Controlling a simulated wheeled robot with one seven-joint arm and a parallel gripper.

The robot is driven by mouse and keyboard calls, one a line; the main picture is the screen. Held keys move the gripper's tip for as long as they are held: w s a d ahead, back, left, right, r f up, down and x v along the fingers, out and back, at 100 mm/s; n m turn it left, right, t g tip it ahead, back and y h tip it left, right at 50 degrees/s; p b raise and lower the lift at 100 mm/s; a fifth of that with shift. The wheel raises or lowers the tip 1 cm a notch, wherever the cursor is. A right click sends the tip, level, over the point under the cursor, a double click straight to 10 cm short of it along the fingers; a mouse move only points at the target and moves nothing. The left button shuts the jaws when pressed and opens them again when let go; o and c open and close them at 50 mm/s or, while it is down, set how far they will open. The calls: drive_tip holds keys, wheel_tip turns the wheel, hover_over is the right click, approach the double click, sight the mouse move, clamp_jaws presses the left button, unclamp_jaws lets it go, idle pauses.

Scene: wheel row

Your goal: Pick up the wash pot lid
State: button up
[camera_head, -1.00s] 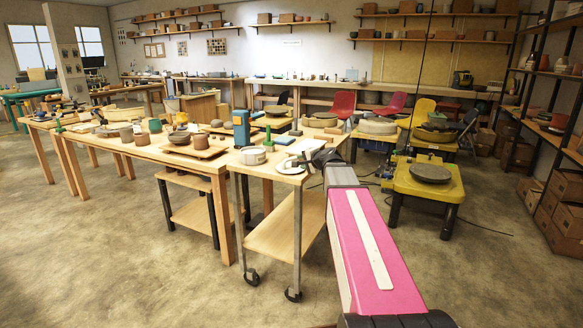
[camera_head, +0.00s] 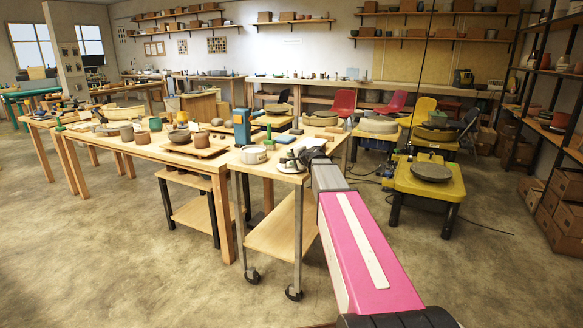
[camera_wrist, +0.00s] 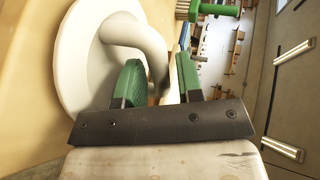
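The wash pot lid (camera_wrist: 82,60) is a white disc with an arched white handle (camera_wrist: 140,38). It fills the left of the wrist view. In the head view the lid (camera_head: 290,167) lies near the front of the wooden cart top, partly covered by my gripper (camera_head: 294,158). My gripper (camera_wrist: 160,82) has two green fingers, which stand apart with part of the handle between them. I see no clear contact of both fingers with the handle. The white wash pot (camera_head: 253,155) stands just left of the lid.
A blue box-shaped object (camera_head: 241,126) and a green item (camera_head: 269,138) stand behind the pot. A long table (camera_head: 150,150) with pottery is to the left. A yellow wheel (camera_head: 430,183) stands to the right. The floor in front is clear.

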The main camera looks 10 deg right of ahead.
drive_tip(key=shift+w+a+f, duration=0.15)
drive_tip(key=shift+w+f, duration=0.05)
drive_tip(key=shift+w, duration=0.25)
drive_tip(key=shift+s, duration=0.1)
clamp_jaws()
drive_tip(key=shift+r, duration=0.15)
drive_tip(key=shift+r, duration=0.65)
wheel_tip(320, 180, up, 3)
drive_tip(key=shift+f, duration=0.15)
drive_tip(key=s+a+r, duration=0.4)
drive_tip(key=a+r, duration=0.2)
drive_tip(key=a, duration=0.4)
drive_tip(key=shift+s+a+r, duration=0.2)
drive_tip(key=shift+a+r, duration=0.2)
